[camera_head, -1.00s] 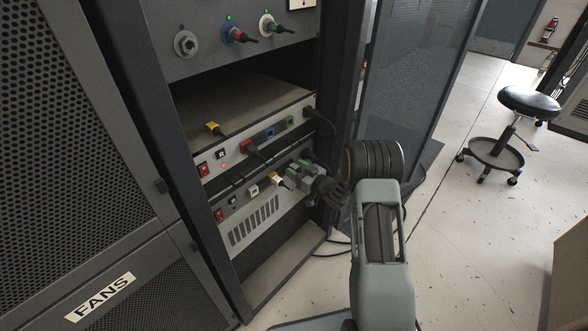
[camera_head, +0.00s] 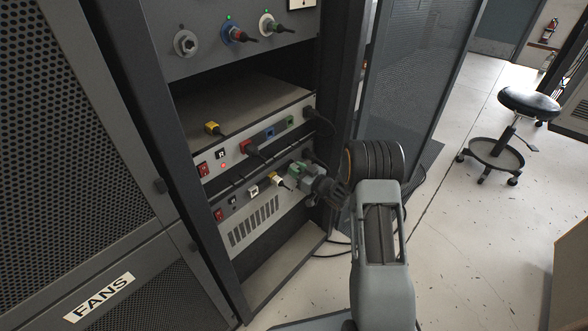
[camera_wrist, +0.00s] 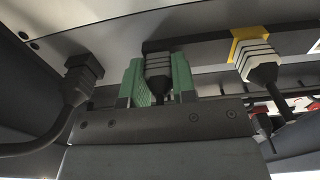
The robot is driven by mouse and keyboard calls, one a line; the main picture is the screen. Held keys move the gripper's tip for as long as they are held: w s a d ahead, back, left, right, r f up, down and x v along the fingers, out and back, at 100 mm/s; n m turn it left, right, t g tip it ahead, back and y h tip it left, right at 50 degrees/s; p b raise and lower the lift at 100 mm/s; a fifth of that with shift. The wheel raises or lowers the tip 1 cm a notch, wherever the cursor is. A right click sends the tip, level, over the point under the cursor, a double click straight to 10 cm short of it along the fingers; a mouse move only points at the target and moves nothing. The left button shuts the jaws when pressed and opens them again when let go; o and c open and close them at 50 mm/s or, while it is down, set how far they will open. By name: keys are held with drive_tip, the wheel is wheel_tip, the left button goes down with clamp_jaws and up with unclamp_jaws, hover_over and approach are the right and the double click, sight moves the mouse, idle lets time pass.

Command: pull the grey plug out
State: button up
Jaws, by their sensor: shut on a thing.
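My gripper (camera_head: 300,171) is at the right end of the lower rack unit's panel, partly turned away in the head view. In the wrist view its green finger pads stand on both sides of a dark grey ribbed plug (camera_wrist: 158,66), shut on it. The plug is at the panel, and whether it is fully seated cannot be told. In the head view my gripper hides most of it.
A pale plug in a yellow socket (camera_wrist: 256,58) sits close beside my gripper. A black plug with a thick cable (camera_wrist: 84,76) is on its other side. The upper unit (camera_head: 262,137) carries more plugs. A stool (camera_head: 529,103) stands on open floor.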

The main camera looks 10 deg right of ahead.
clamp_jaws()
drive_tip(key=shift+s+d, duration=0.1)
drive_tip(key=shift+v, duration=2.85)
